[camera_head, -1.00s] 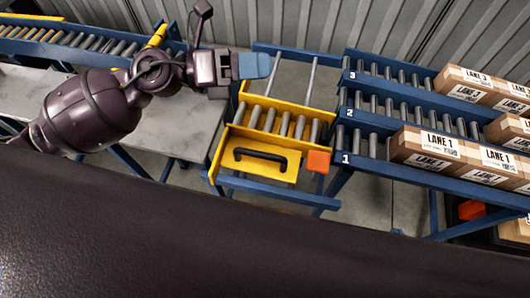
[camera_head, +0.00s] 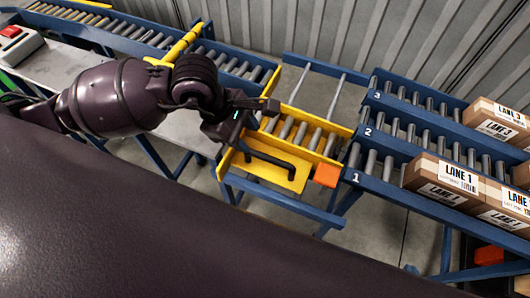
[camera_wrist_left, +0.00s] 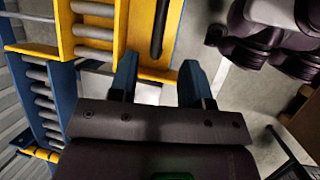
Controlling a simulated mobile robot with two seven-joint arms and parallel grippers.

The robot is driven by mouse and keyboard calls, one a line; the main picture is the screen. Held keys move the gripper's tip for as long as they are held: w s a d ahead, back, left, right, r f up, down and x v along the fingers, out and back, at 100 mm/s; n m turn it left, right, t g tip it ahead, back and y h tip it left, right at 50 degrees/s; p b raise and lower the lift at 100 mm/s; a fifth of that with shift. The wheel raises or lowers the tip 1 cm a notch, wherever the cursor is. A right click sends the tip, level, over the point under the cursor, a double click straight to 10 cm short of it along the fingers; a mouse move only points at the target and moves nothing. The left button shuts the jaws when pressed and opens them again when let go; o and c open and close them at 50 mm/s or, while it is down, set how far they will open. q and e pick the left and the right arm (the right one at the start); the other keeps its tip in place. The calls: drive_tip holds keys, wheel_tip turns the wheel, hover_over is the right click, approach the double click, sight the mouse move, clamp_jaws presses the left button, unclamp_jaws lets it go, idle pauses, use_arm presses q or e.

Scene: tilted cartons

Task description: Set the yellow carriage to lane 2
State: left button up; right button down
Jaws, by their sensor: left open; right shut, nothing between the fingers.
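The yellow carriage (camera_head: 283,178) sits at the near end of its blue frame, its rollers facing the lane marked 1. It has a black handle (camera_head: 268,159) on its near plate and an orange block (camera_head: 327,175) at its right corner. My left gripper (camera_head: 228,128) is over the carriage's left side, near the handle's left end; its fingertips are hard to see there. In the left wrist view my left gripper (camera_wrist_left: 158,78) is open and empty, with the handle (camera_wrist_left: 160,28) beyond the fingertips, roughly between them. My right gripper is not in view.
Lanes 1 (camera_head: 385,175), 2 (camera_head: 410,140) and 3 (camera_head: 420,102) lie on the right with labelled cartons. Two bare rails (camera_head: 335,95) run behind the carriage. A feed conveyor (camera_head: 215,57) and a red-topped box (camera_head: 15,40) are at left.

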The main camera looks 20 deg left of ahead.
sight(266, 157)
use_arm(q)
drive_tip(key=b+x, duration=0.1)
drive_tip(key=x, duration=0.8)
drive_tip(key=shift+d+f, duration=0.1)
drive_tip(key=shift+f, duration=0.1)
clamp_jaws()
